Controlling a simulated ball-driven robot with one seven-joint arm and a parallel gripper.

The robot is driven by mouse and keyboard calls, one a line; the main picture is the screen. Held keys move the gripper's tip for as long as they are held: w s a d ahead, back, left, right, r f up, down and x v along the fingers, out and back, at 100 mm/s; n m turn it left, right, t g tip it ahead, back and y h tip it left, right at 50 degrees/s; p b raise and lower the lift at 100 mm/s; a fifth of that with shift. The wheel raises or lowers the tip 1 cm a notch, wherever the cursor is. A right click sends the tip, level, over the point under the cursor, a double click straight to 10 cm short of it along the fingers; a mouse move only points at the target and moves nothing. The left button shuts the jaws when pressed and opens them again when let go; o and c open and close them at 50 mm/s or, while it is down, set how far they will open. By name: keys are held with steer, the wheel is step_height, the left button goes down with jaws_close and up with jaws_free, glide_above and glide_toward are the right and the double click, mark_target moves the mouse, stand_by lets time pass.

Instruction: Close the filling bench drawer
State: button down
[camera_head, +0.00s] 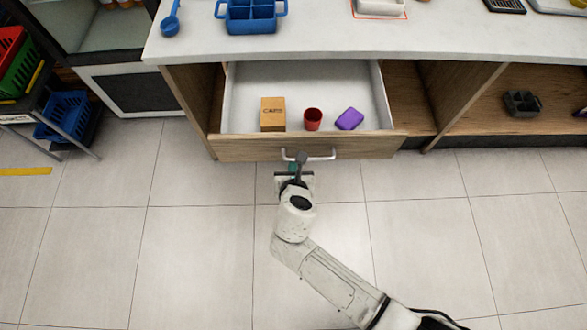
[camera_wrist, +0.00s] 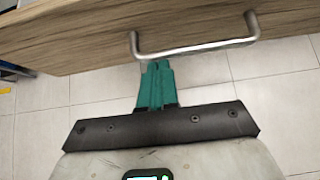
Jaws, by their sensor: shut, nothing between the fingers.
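The bench drawer (camera_head: 305,148) is pulled out under the white counter, with a wooden front and white inside walls. Its metal bar handle (camera_head: 322,156) sits at the middle of the front. The handle also shows in the wrist view (camera_wrist: 197,48) at the top. My gripper (camera_head: 300,160) is at the left part of the handle, just in front of the drawer face. In the wrist view my gripper (camera_wrist: 157,66) has its green fingers together and empty, with the tips close to the left end of the handle. I cannot tell whether they touch it.
Inside the drawer are a cardboard box (camera_head: 272,114), a red cup (camera_head: 313,119) and a purple item (camera_head: 349,118). A blue divided tray (camera_head: 251,15) and a blue scoop (camera_head: 170,22) lie on the counter (camera_head: 340,40). A crate rack stands left. The tiled floor in front is clear.

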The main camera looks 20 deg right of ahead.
steer(key=shift+w, duration=0.1)
steer(key=w+d, duration=0.1)
steer(key=w, duration=0.4)
steer(key=w+d, duration=0.2)
steer(key=w, duration=0.3)
steer(key=w+d, duration=0.2)
steer(key=w, duration=0.3)
steer(key=shift+f+b, duration=0.1)
steer(key=shift+b, duration=0.25)
steer(key=b, duration=0.8)
glide_above(291, 96)
steer(key=shift+f, duration=0.15)
steer(key=shift+w+d, duration=0.2)
steer(key=shift+w, duration=0.35)
steer(key=shift+w+r+b, duration=0.15)
steer(key=shift+r+b, duration=0.15)
steer(key=shift+r, duration=0.15)
steer(key=shift+w+r, duration=0.1)
steer(key=shift+r, duration=0.05)
